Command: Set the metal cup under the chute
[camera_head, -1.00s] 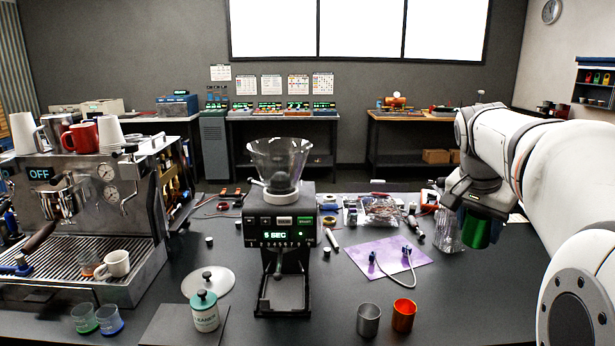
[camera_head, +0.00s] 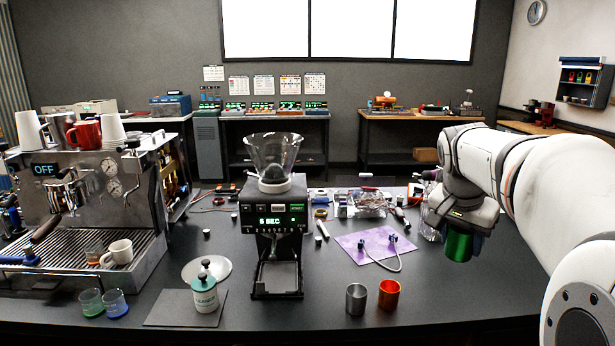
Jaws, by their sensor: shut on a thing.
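The metal cup (camera_head: 356,299) is a plain grey cup, upright on the dark table in front and to the right of the grinder. The grinder (camera_head: 285,190) has a clear hopper, a lit "5 SEC" display and a chute (camera_head: 272,240) above an empty tray (camera_head: 275,280). My gripper (camera_head: 461,222) is at the right, above the table and well apart from the metal cup. It is shut on a green metallic cup (camera_head: 459,246), which hangs below the jaws. The fingertips themselves are hard to make out.
An orange cup (camera_head: 389,295) stands right beside the metal cup. A lidded jar (camera_head: 205,295) and a dark mat (camera_head: 170,312) lie left of the grinder. A purple sheet (camera_head: 360,244) with a cable is behind the cups. An espresso machine (camera_head: 140,180) fills the left.

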